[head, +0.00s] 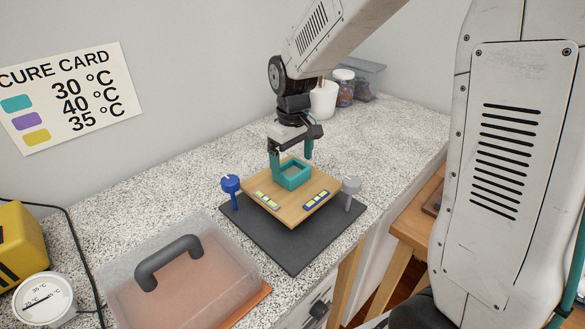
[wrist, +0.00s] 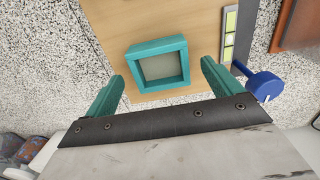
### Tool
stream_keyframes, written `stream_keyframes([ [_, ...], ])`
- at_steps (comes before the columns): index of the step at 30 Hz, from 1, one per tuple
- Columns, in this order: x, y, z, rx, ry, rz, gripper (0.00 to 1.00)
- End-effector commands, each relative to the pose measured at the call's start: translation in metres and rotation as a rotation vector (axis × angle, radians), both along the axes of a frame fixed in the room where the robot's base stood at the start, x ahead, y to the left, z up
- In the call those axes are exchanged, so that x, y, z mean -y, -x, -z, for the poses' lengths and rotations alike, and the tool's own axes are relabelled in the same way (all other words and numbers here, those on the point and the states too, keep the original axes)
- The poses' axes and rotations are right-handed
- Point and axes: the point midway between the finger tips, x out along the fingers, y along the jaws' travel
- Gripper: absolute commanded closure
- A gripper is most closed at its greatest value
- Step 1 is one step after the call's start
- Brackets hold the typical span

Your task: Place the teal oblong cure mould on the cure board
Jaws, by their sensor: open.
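The teal oblong mould (head: 297,182), an open-topped frame with a greyish inside, rests on the wooden cure board (head: 262,184), towards its back edge. It also shows in the wrist view (wrist: 160,87), lying flat on the board. My gripper (head: 292,168) is open and empty at the mould. In the wrist view, its two teal fingers (wrist: 164,72) are spread wider than the mould, with gaps on both sides. Most of the mould lies beyond the fingertips in that view. I cannot tell the exact fingertip height over the board.
The board carries two spirit levels (head: 316,200) and sits over a dark base (head: 295,256), with a blue knob (head: 230,184) and a grey knob (head: 351,186) beside it. A clear cover with a dark handle (head: 168,264) stands front left. White tub (head: 323,99) and jars stand behind.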

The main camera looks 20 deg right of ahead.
Motion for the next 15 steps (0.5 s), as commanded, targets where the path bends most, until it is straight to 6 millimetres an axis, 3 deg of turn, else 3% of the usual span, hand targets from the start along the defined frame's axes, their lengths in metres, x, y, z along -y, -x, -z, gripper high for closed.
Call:
stream_keyframes([
  [7,0.0,-0.001,-0.056,0.004,-0.001,0.0,0.09],
  [15,0.0,0.0,-0.087,0.001,0.0,0.0,0.09],
])
